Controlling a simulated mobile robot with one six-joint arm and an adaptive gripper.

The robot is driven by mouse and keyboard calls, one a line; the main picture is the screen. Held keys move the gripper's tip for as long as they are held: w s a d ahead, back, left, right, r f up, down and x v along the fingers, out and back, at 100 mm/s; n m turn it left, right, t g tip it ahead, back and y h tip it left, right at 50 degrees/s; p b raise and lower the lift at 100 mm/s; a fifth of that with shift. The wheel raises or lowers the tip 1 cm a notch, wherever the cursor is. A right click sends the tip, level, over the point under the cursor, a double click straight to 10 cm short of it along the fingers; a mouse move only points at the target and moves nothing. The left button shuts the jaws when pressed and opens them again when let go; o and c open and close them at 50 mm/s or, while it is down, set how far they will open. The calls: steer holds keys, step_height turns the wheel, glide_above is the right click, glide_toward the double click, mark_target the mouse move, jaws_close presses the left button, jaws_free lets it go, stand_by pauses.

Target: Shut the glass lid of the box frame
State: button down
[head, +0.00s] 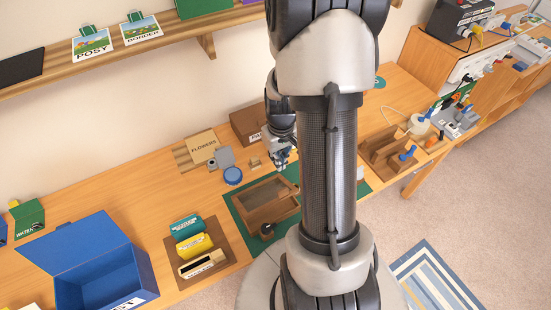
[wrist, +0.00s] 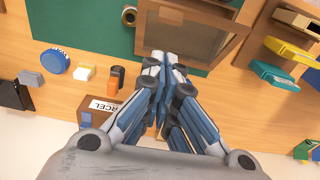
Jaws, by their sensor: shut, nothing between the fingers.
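The box frame (head: 243,207) is a brown wooden frame on a green mat, left of my arm in the head view. Its dark, glassy lid panel (head: 264,191) shows within a wooden border; I cannot tell its exact angle. In the wrist view the wooden frame (wrist: 152,42) and glass panel (wrist: 190,38) fill the top middle. My gripper (head: 283,163) is above the table by the frame's far side. In the wrist view my gripper (wrist: 164,56) has its fingertips together and empty at the frame's near edge; contact cannot be told.
A blue round tin (head: 233,176) and a brown parcel box (head: 247,124) stand behind the frame. An organizer tray with teal and yellow packs (head: 194,244) and an open blue box (head: 84,250) are at left. A wooden rack (head: 390,150) is at right.

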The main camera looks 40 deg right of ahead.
steer(key=f, duration=0.2)
steer(key=f+b, duration=0.1)
steer(key=f, duration=0.2)
steer(key=s+f+b, duration=0.1)
steer(key=f, duration=0.1)
steer(key=shift+a+f, duration=0.2)
steer(key=shift+f, duration=0.1)
steer(key=shift+s+a+f, duration=0.1)
steer(key=shift+s+f, duration=0.2)
steer(key=shift+f, duration=0.1)
steer(key=shift+s+f, duration=0.1)
steer(key=shift+s+f+b, duration=0.1)
steer(key=shift+f+b, duration=0.05)
steer(key=shift+b, duration=0.25)
steer(key=shift+s+a+f, duration=0.15)
steer(key=shift+s+f, duration=0.05)
steer(key=shift+s, duration=0.25)
steer(key=shift+b, duration=0.3)
